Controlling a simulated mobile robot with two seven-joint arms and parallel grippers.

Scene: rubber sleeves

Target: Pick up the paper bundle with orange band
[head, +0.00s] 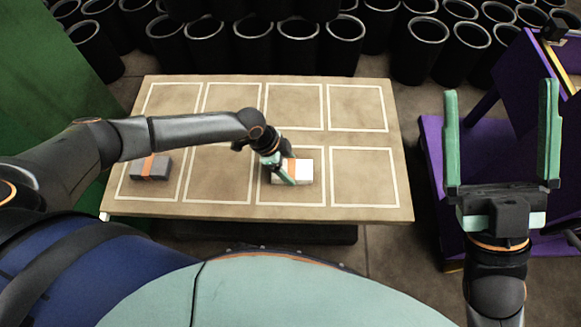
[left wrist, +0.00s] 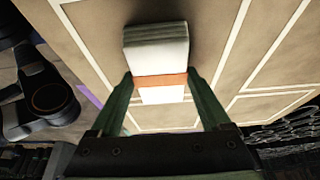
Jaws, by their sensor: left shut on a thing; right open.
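The white paper bundle with an orange band (head: 304,170) is at the front row of the board, in the third square from the left. My left gripper (head: 287,173) is shut on it, with its fingers on either side. In the left wrist view the bundle (left wrist: 156,50) shows stacked sheets at one end, and the orange band crosses it between the green fingertips (left wrist: 160,76). I cannot tell whether it touches the board. My right gripper (head: 500,140) is open and empty, off to the right of the board.
A dark grey block with an orange band (head: 138,168) lies in the front left square of the board (head: 240,82). The other squares look empty, though my left arm covers part of the board. Black tubes (head: 260,45) stand behind it. A purple stand (head: 438,160) is at right.

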